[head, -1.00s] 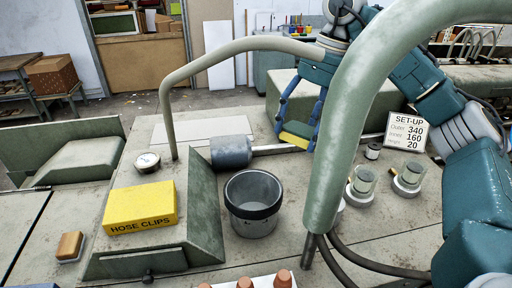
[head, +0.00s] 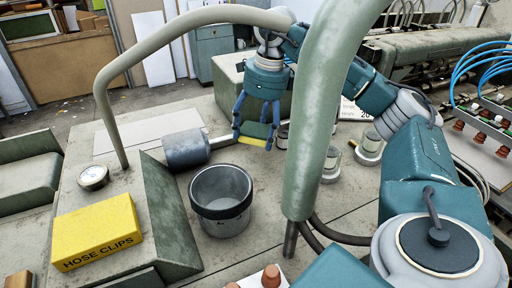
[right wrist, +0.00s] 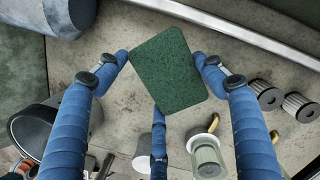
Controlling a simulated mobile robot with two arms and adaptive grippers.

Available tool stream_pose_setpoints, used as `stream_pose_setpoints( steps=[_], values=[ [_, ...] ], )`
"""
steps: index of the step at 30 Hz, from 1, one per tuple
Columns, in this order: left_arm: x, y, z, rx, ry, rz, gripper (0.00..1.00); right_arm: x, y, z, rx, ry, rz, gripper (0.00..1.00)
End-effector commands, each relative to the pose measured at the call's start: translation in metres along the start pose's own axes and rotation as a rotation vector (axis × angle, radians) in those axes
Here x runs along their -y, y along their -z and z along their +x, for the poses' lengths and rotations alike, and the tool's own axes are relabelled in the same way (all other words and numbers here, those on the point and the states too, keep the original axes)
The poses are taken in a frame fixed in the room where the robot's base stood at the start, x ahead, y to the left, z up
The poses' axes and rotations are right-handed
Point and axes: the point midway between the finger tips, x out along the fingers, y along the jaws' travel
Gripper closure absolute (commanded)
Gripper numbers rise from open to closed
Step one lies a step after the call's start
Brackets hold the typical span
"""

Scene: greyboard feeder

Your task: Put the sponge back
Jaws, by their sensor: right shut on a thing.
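The sponge (head: 258,130), green on top with a yellow layer below, is held in my right gripper (head: 256,134). In the right wrist view, its green face (right wrist: 168,72) sits between the blue fingers, tilted. The fingers are shut on it. In the head view, it appears above the bench, behind and right of the dark-rimmed bucket (head: 220,220); its exact height is hard to tell. The bucket also shows at the left of the right wrist view (right wrist: 32,132). My left gripper is not in view.
A thick green pipe (head: 322,120) stands before my right arm. A grey roller (head: 186,148) with a rod lies left of the gripper.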

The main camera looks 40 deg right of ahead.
Motion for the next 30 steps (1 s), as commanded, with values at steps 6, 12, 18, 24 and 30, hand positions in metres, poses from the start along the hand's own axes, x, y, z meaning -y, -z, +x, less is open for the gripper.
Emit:
stream_pose_setpoints(
  steps=[6,12,18,24,30],
  values=[
    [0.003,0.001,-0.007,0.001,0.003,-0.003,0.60,0.000,0.003,0.020,-0.001,0.000,0.000,0.52],
    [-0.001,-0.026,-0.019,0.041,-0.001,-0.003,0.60,0.000,0.008,0.047,-0.003,-0.001,0.000,0.52],
    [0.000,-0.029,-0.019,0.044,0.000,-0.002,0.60,0.000,0.008,0.056,0.001,0.001,-0.001,0.52],
    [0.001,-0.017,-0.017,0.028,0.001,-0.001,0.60,0.000,0.008,0.056,0.001,0.000,0.000,0.26],
    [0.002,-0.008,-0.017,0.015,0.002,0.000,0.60,0.000,0.008,0.056,0.001,0.000,0.000,0.13]
  ],
)
